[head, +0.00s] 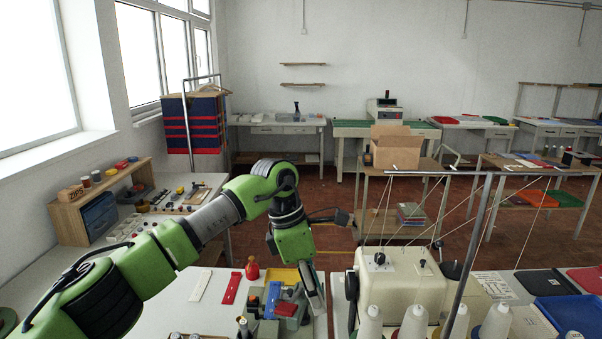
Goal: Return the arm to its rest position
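My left arm (215,216), green and black, comes in from the left and bends down over the worktable beside the sewing machine. Its gripper (312,290) points down at the right side of a tray (256,297) with blue, red and green pieces. The gripper is small and seen from behind, so I cannot tell whether its fingers are open or shut, or whether it touches anything. My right gripper is not in view.
A cream sewing machine (402,285) stands just right of the gripper, with thread cones (413,322) in front and a thin metal thread stand (468,250).

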